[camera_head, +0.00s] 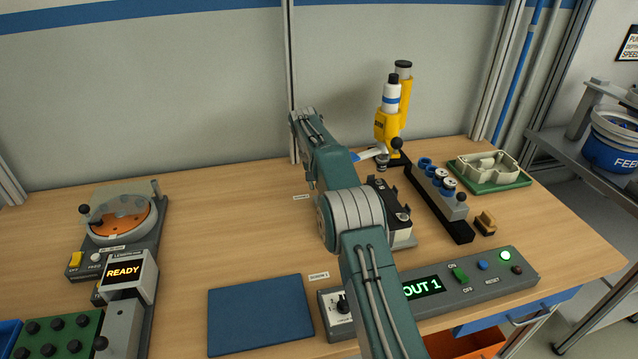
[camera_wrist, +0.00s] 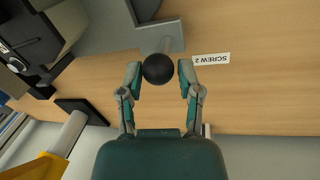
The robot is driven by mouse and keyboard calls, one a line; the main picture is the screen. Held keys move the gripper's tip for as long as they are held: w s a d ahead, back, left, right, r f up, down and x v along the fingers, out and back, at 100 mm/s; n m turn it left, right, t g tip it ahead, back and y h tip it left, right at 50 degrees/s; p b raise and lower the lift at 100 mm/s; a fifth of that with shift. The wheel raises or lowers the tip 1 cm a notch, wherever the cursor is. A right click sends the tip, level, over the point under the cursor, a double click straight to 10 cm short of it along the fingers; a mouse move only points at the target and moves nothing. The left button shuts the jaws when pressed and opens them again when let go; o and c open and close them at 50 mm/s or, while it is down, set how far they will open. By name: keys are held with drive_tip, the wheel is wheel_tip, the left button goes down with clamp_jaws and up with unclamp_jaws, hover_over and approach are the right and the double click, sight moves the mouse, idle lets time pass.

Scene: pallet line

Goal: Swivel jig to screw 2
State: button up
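In the wrist view, the grey jig (camera_wrist: 100,22) lies at the top left, with a short grey lever (camera_wrist: 165,38) and a black ball knob (camera_wrist: 158,68). My gripper (camera_wrist: 160,74) is open, with one fingertip on each side of this knob and narrow gaps showing. Whether the knob lies fully at fingertip depth I cannot tell. The label SCREW 2 (camera_wrist: 211,59) is on the wood right of the knob. In the head view, the jig (camera_head: 402,238) is partly hidden behind my arm, and my gripper is hidden there.
A yellow screwdriver stand (camera_head: 388,130) is behind the jig. A black rack (camera_head: 440,205) stands right of it. A control box (camera_head: 450,285) showing OUT 1 and a blue mat (camera_head: 260,314) are in front.

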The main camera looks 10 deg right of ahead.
drive_tip(key=shift+o, duration=0.5)
drive_tip(key=shift+s, duration=0.1)
